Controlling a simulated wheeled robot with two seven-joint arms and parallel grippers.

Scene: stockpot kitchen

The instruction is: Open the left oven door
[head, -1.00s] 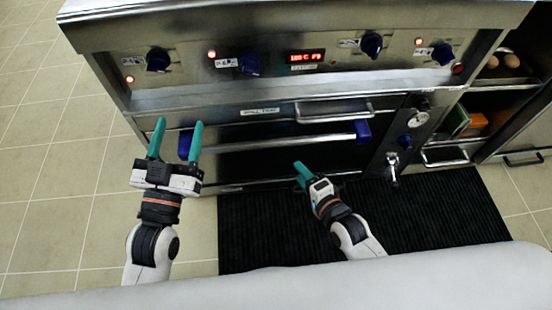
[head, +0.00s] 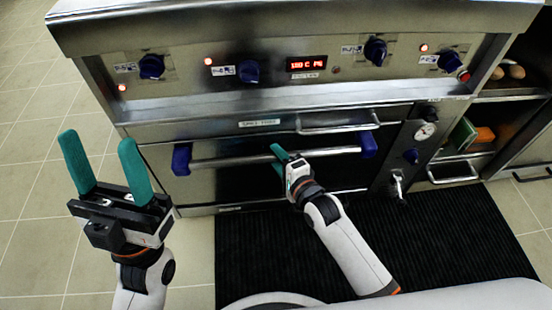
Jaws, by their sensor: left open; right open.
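The oven door (head: 212,187) is a dark, closed front panel below the control panel. Its long steel handle bar (head: 232,159) runs between two blue end brackets (head: 181,160). My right gripper (head: 277,161) is open at the middle of the handle bar, with its teal fingers at the bar. I cannot tell whether they touch it or straddle it. My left gripper (head: 98,160) is open and empty, raised to the left of the oven front, apart from the handle.
Above the door are a drawer handle (head: 338,121), blue knobs (head: 249,71) and a red display (head: 306,64). A gauge (head: 424,131) and a lever tap (head: 398,183) are on the right. Open shelves (head: 505,112) stand further right. A black ribbed mat (head: 420,240) covers the floor in front.

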